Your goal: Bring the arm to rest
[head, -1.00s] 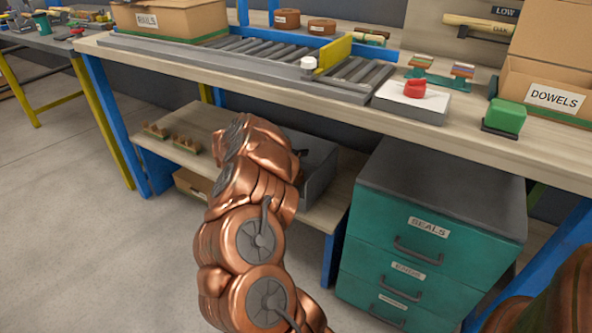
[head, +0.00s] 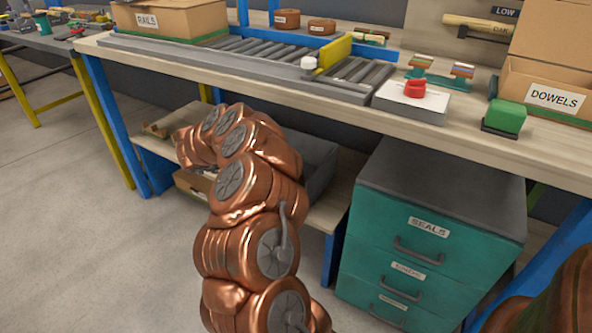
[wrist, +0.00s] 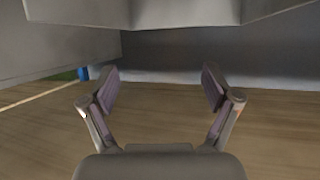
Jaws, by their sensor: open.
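My gripper (wrist: 158,92) is open and empty in the wrist view, its two fingers spread apart. A wooden surface (wrist: 160,130) shows beyond the fingers, and a grey body (wrist: 75,50) hangs over the top of that view. In the head view my copper arm rises in front of the workbench (head: 470,145) and bends left near the lower shelf (head: 325,213). My gripper is hidden there behind the arm.
A teal drawer cabinet (head: 420,235) stands right of the arm. A grey bin (head: 318,165) is on the lower shelf. The floor at left is clear.

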